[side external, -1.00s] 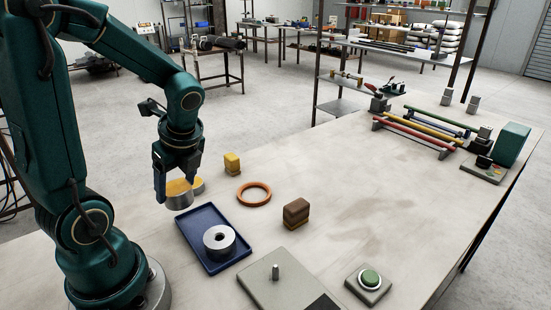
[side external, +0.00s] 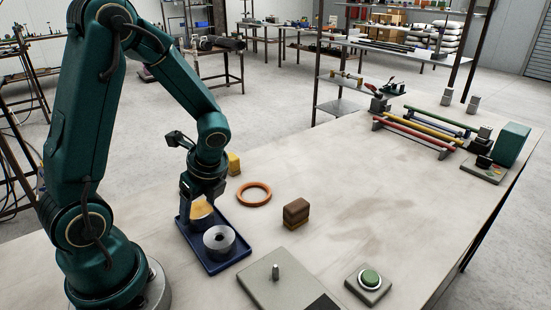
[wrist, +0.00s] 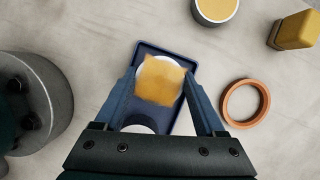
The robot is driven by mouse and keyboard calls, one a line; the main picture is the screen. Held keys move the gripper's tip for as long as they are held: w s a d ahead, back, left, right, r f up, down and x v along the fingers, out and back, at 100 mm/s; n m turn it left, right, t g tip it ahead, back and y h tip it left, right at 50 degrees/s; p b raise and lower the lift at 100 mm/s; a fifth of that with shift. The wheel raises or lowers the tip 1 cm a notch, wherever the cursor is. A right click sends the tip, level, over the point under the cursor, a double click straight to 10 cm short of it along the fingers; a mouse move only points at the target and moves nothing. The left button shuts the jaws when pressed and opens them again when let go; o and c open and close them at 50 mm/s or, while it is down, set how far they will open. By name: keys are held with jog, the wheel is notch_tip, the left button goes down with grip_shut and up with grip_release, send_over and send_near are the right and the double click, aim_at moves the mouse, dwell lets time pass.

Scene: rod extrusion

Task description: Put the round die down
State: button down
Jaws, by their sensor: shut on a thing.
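My gripper (side external: 203,195) is shut on the round die (side external: 201,210), a short pale metal cylinder with a yellow-tan, ragged-edged layer on top. In the wrist view, the die (wrist: 160,80) sits between the two fingers of my gripper (wrist: 158,74), and the layer hides most of its top face. The die is over the far end of the blue tray (side external: 229,264). I cannot tell whether its underside touches the tray. The tray also shows in the wrist view (wrist: 150,47).
A grey die with a centre hole (side external: 219,241) sits in the tray's near half. An orange ring (side external: 254,194), a yellow block (side external: 234,163) and a brown block (side external: 296,212) lie nearby. A yellow-filled tin (wrist: 215,8) stands beyond the tray. A plate with a peg (side external: 275,273) is in front.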

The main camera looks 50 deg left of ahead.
jog(key=shift+f, duration=0.15)
grip_release()
jog(key=v, duration=1.2)
jog(key=s+d+r+n+t+h, duration=0.1)
jog(key=s+d+n+t+h, duration=0.1)
jog(key=n, duration=0.5)
jog(key=s+d+r+n+t+h, duration=0.1)
jog(key=s+d+n+t+h, duration=0.1)
jog(key=d+n+t, duration=0.2)
jog(key=shift+d+r+n+t, duration=0.4)
jog(key=shift+d+n, duration=1.3)
jog(key=shift+n, duration=0.3)
